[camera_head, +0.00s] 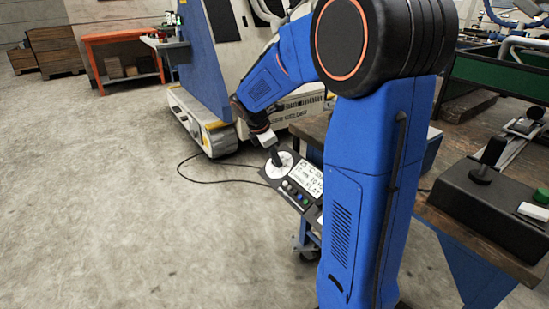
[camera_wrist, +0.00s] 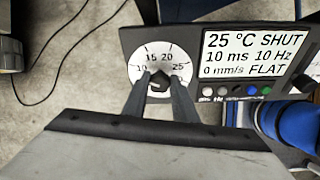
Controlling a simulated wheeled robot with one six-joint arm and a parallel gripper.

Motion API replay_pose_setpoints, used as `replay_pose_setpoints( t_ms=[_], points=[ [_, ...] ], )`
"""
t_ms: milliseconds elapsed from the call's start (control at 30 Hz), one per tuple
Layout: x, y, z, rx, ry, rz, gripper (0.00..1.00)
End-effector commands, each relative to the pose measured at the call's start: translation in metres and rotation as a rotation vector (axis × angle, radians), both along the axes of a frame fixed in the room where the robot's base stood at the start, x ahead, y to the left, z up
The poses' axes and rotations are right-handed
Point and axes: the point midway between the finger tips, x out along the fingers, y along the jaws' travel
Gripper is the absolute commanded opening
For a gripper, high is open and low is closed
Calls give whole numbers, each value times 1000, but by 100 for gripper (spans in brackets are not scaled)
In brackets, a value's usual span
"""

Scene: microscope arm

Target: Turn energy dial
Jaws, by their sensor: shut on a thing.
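The energy dial (camera_wrist: 147,57) is a round white scale marked 10, 15, 20 and 25 on a dark control panel (camera_wrist: 129,39). A small dark knob (camera_wrist: 158,84) stands at its centre. My gripper (camera_wrist: 158,80) is shut on the knob, with one finger on each side. The fingers cover the lower part of the dial, so the pointer's exact reading cannot be told. In the head view my gripper (camera_head: 276,157) comes down from above onto the dial (camera_head: 285,170).
Right of the dial, a display (camera_wrist: 255,52) reads 25 °C, SHUT, 10 ms, 10 Hz, 0 mm/s, FLAT. Several coloured buttons (camera_wrist: 252,89) line its lower edge. A wooden bench (camera_head: 459,222) with a black joystick box (camera_head: 487,207) stands right. Open concrete floor (camera_head: 120,200) lies left, with a cable (camera_head: 196,180).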

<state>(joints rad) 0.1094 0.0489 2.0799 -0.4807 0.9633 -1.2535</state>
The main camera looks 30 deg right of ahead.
Motion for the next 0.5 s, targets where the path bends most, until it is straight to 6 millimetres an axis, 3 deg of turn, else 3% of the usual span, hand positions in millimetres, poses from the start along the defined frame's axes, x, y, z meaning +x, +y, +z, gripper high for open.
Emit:
replay_pose_setpoints(
  t_ms=[500],
  points=[
    [-3, 1, 0, 8, -233, -331, 3]
  ],
)
